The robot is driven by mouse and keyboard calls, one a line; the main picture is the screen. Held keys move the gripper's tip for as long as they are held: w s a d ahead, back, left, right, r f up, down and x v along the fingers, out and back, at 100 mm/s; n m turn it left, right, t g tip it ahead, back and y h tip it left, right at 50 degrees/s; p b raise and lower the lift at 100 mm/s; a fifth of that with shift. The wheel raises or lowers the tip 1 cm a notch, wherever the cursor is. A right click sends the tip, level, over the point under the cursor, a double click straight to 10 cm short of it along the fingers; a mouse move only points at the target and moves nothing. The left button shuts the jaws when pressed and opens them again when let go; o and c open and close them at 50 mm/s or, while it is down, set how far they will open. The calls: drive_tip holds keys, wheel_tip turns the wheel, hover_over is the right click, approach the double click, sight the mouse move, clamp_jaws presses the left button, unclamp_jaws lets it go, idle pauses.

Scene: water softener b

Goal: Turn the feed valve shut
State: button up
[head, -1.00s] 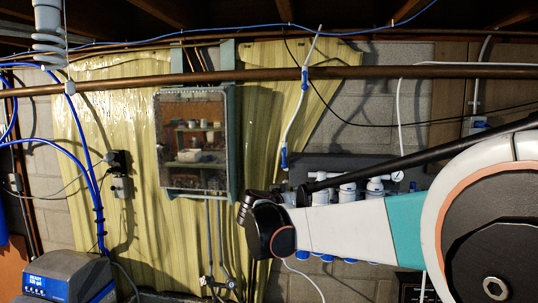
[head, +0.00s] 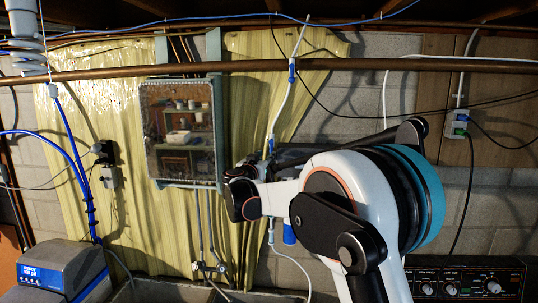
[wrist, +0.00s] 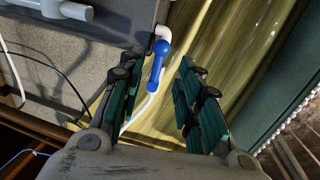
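A blue valve handle (wrist: 157,64) shows in the wrist view, on a white elbow and white tube beside a grey panel. I take it for the feed valve; its blue end shows on the white hose in the head view (head: 271,144). My gripper (wrist: 159,72) is open, with its green-padded fingers on either side of the handle in the picture. No contact is visible, and I cannot tell how far beyond the fingertips the handle lies. In the head view the dark end of my arm is just below and left of the hose's blue end; the fingers cannot be made out there.
A glass-fronted cabinet (head: 182,131) hangs left of my arm's end. A copper pipe (head: 350,64) crosses above. My arm hides much of the white filter assembly.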

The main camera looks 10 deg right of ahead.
sight(271, 150)
drive_tip(key=shift+p+x, duration=0.35)
drive_tip(key=shift+x, duration=2.1)
clamp_jaws()
